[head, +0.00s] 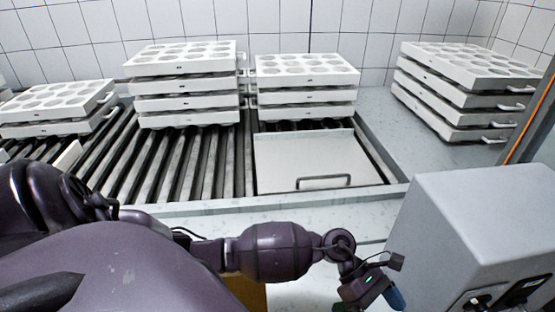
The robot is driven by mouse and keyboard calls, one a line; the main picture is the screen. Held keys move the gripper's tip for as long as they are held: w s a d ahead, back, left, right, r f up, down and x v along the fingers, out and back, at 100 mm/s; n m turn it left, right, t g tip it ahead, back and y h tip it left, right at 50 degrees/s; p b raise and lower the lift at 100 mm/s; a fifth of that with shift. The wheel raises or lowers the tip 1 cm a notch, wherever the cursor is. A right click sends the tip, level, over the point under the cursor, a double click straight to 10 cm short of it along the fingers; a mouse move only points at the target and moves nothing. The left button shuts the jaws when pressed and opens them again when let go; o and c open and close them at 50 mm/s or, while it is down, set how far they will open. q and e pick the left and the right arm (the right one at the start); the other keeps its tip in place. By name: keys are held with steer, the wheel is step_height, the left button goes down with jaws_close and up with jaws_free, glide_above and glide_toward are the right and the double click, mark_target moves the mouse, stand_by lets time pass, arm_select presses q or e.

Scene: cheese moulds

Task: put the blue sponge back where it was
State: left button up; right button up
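My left arm comes in from the left and reaches across the front, with its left gripper (378,284) low in the picture, just left of the grey box-shaped machine. A small blue piece (394,298), which may be the blue sponge, shows at the gripper's right side near the bottom edge. It is mostly hidden, and I cannot tell whether the fingers are closed on it or only beside it. The fingertips do not show clearly. My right gripper is not in view.
A grey machine (480,225) stands close at the right. Stacks of white moulds stand on the roller conveyor (190,165) at the left (60,105), middle (185,85) and centre right (305,85). Another stack (470,85) is at the back right. A flat handled plate (315,160) lies on the conveyor.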

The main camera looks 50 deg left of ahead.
arm_select(q)
steer(key=w+a+r+n+t, duration=0.1)
steer(key=a+r+n+t, duration=0.15)
steer(key=n+t, duration=0.9)
steer(key=w+a+r+n+t, duration=0.1)
steer(key=a+n+t, duration=0.4)
steer(key=n, duration=1.2)
steer(key=s+a+f+n+g+y, duration=0.1)
steer(key=s+a+f+n+y, duration=0.3)
steer(key=n, duration=0.4)
steer(key=s+a+f+n+g+y, duration=0.1)
steer(key=s+a+f+n+y, duration=0.3)
steer(key=n, duration=0.4)
steer(key=s+a+f+n+g+y, duration=0.1)
steer(key=s+a+f+n+y, duration=0.3)
steer(key=n, duration=0.4)
steer(key=shift+s+a+f+n+y, duration=0.1)
steer(key=shift+a+f+n+y, duration=0.25)
steer(key=shift+a+f, duration=0.3)
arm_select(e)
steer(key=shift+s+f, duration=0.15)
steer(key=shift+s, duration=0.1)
